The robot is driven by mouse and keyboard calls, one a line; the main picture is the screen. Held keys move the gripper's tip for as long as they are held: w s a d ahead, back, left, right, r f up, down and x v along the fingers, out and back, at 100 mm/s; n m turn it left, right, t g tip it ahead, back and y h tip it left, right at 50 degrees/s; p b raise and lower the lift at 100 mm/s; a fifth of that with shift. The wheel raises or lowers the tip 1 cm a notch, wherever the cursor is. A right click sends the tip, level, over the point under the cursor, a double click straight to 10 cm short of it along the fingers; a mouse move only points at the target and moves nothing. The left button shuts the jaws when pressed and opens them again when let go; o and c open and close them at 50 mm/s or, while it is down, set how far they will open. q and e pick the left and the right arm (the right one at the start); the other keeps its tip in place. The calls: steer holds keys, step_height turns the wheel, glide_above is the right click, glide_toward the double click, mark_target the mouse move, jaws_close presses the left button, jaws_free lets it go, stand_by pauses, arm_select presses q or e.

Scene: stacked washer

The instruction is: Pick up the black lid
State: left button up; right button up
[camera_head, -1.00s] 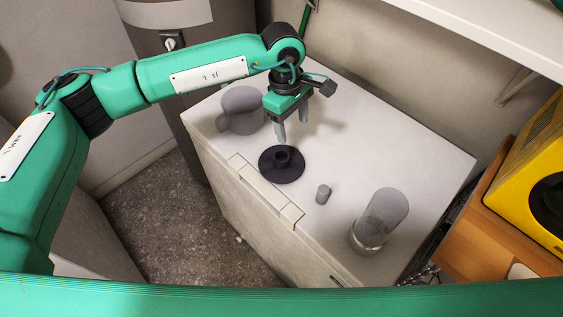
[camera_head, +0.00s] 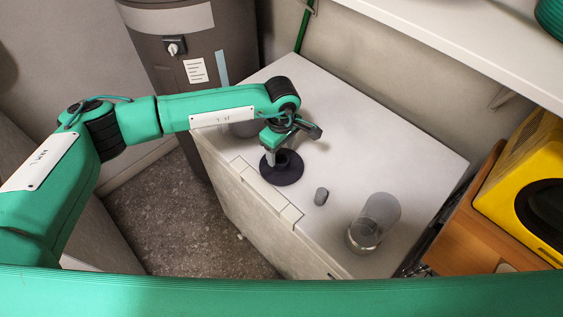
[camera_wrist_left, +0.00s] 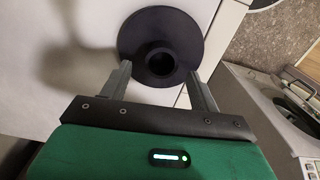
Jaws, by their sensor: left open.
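The black lid (camera_head: 284,175) is a round dark disc with a raised hollow knob in its middle. It lies flat on the white worktop (camera_head: 350,140), near the front edge. My left gripper (camera_head: 275,160) is right over the lid, pointing down. In the left wrist view the lid (camera_wrist_left: 160,30) lies just past the fingertips, and the open fingers of the gripper (camera_wrist_left: 162,78) stand on either side of the knob. I cannot tell whether the fingers touch it. My right gripper is not in view.
A grey mug (camera_head: 245,128) is mostly hidden behind my left arm. A yellow appliance (camera_head: 525,190) is at the far right. The back of the worktop is clear.

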mark_target(281, 156)
arm_select(q)
steer(key=shift+s+d+f+p, duration=0.15)
steer(key=shift+f+p, duration=0.4)
steer(key=shift+f, duration=1.05)
steer(key=c, duration=1.1)
steer(key=shift+r, duration=0.1)
